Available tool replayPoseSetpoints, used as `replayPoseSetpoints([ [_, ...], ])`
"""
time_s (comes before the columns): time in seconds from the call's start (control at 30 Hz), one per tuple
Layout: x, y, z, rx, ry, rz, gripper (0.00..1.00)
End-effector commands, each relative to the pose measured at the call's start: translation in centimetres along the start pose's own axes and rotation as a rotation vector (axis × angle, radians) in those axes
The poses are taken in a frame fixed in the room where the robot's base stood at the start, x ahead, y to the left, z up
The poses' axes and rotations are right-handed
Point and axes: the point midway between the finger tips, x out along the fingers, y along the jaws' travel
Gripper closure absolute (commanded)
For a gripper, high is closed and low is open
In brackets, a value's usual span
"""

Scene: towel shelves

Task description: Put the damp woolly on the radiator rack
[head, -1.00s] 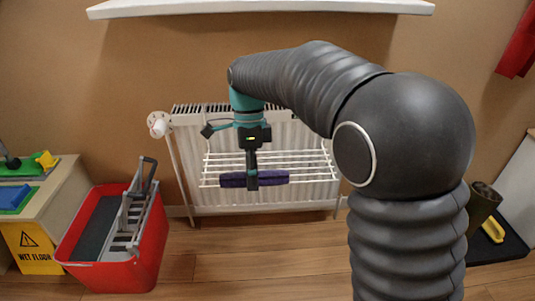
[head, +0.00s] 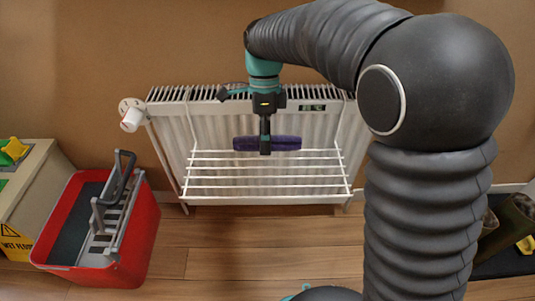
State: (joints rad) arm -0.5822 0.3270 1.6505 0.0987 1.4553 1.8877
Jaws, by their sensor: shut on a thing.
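My gripper (head: 265,147) is shut on a purple knitted thing (head: 286,143), which looks like the woolly. It hangs as a narrow horizontal roll in front of the radiator (head: 210,120), apparently above the rack. The white wire rack (head: 265,187) is hooked over the radiator top and juts forward with several bare bars. The woolly appears in line with the rack's back edge. I cannot tell its exact height above the bars. The gripper hides part of the woolly's middle.
A red bucket (head: 140,240) with a grey wringer (head: 112,210) stands on the floor at left, beside a bench (head: 35,185). The radiator valve (head: 131,117) sticks out at the upper left. Boots (head: 512,222) stand on a dark mat at right. The floor before the rack is clear.

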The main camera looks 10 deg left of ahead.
Motion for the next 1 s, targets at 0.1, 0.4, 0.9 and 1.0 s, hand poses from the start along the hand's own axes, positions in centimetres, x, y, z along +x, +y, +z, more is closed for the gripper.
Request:
replayPoseSetpoints([
  [0.1,1.5,-0.5,0.0,0.000,0.000,0.001,0.87],
  [0.4,4.0,-1.3,-0.2,0.002,-0.001,0.001,0.87],
  [0.9,5.7,-1.9,-0.2,0.004,-0.002,0.000,0.87],
  [1.0,5.8,-2.0,-0.2,0.004,-0.002,0.000,0.36],
])
